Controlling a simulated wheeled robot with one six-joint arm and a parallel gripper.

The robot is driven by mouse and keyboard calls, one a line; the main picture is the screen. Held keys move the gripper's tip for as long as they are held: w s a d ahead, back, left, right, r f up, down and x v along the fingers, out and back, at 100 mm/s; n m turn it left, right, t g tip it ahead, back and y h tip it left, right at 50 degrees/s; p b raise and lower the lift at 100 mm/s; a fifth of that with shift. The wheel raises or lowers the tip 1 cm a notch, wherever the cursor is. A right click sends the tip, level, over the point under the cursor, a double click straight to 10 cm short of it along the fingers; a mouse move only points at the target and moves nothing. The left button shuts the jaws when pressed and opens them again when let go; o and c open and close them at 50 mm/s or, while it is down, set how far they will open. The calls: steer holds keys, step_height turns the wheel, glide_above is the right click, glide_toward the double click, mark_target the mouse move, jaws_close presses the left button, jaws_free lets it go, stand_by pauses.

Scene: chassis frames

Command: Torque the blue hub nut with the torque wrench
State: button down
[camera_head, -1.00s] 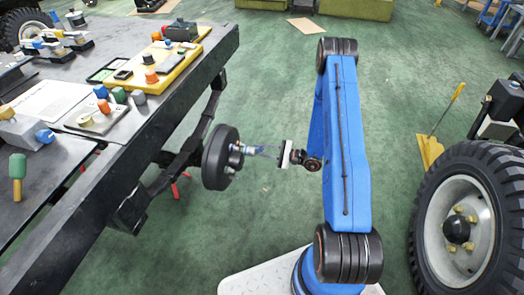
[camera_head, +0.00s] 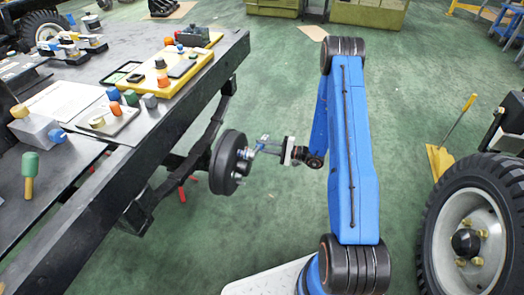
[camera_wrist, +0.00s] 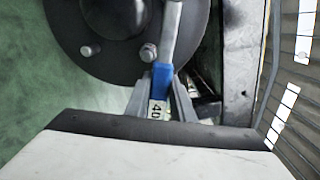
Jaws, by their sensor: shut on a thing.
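The black wheel hub (camera_head: 229,162) is mounted on the side of the dark chassis frame. It fills the top of the wrist view (camera_wrist: 68,35), with silver nuts (camera_wrist: 148,52) on its face. My gripper (camera_head: 268,148) is beside the hub's outer face. In the wrist view my gripper (camera_wrist: 160,103) is shut on the torque wrench (camera_wrist: 170,35), around its blue and white part marked "40". The wrench's grey shaft runs up across the hub face. A small blue spot near the hub centre in the head view may be the blue nut; I cannot tell. The wrench's working end is out of the wrist view.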

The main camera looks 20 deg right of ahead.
steer(key=shift+w+d+r+n, duration=0.1)
steer(key=shift+w+r+n, duration=0.05)
steer(key=shift+r+n, duration=0.9)
steer(key=shift+w+d+r+n, duration=0.1)
steer(key=shift+w+r+n, duration=0.05)
steer(key=shift+r+n, duration=0.9)
steer(key=shift+w+a+r, duration=0.1)
steer(key=shift+w+a, duration=0.15)
steer(key=shift+a, duration=0.05)
steer(key=shift+x, duration=0.85)
stand_by(1.7)
stand_by(0.4)
steer(key=shift+s+a+f+m, duration=0.1)
steer(key=shift+s+f+m, duration=0.05)
steer(key=shift+f+m, duration=1.3)
steer(key=shift+f, duration=0.1)
steer(key=shift+s+a+f+m, duration=0.15)
steer(key=shift+f+m, duration=0.4)
steer(key=shift+m, duration=0.1)
